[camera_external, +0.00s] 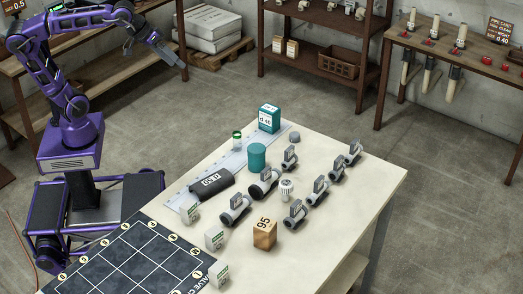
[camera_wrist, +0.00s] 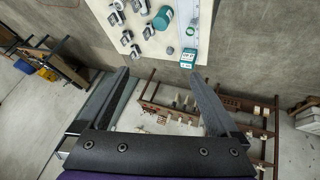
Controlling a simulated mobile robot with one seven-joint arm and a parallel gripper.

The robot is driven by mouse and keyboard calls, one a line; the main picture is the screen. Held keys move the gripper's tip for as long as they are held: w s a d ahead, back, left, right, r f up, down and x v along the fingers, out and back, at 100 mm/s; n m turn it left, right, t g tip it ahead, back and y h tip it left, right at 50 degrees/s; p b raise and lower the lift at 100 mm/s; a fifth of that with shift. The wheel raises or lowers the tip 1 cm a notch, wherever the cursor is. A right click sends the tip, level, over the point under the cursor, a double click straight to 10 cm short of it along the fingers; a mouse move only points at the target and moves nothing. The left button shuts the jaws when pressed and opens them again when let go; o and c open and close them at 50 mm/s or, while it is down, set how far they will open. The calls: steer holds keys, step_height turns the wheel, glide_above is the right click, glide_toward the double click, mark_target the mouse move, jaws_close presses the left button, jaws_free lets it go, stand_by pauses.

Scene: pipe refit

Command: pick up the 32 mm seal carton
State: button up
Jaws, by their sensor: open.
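I cannot pick out a carton that reads 32 mm. A teal and white carton marked d 40 (camera_external: 269,119) stands at the far corner of the table; it also shows in the wrist view (camera_wrist: 189,58). An orange-brown carton marked 95 (camera_external: 264,234) stands near the table's front. Small white-and-green blocks (camera_external: 214,240) lie along the left side; their print is too small to read. Two small cartons (camera_external: 279,47) sit on the brown rack, also unreadable. My gripper (camera_external: 181,64) is open and empty, high above the floor left of the table; its fingers show in the wrist view (camera_wrist: 158,76).
The table (camera_external: 378,192) also holds several grey valves (camera_external: 236,211), a teal cylinder (camera_external: 257,156), a dark cylinder (camera_external: 211,184) and a dark grid mat (camera_external: 120,262). A brown rack (camera_external: 318,50) and a bench (camera_external: 455,48) stand behind. Floor between is clear.

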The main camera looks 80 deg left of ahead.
steer(key=w+d+r+n+h+b, duration=0.1)
steer(key=w+d+r+n+h, duration=0.3)
steer(key=d+r, duration=0.45)
steer(key=w+d+r+n+h+b, duration=0.1)
steer(key=w+d+r+h+b, duration=0.1)
steer(key=d+r+h, duration=0.5)
steer(key=s+d+f+m+g+h, duration=0.1)
steer(key=s+d+f+m+g, duration=0.15)
steer(key=d, duration=0.35)
steer(key=s+d+f+m+g, duration=0.1)
steer(key=s+d+f+m, duration=0.15)
steer(key=d, duration=0.35)
steer(key=m+t+y+b, duration=0.2)
steer(key=m+y, duration=0.3)
steer(key=m, duration=1.1)
glide_toward(214, 235)
steer(key=f, duration=0.1)
steer(key=w+f, duration=0.1)
steer(key=f, duration=0.1)
steer(key=w+d+f, duration=0.1)
steer(key=f, duration=0.1)
steer(key=shift+w+f, duration=0.15)
steer(key=shift+w, duration=0.05)
steer(key=shift+x, duration=2.55)
steer(key=shift+d, duration=0.1)
jaws_close()
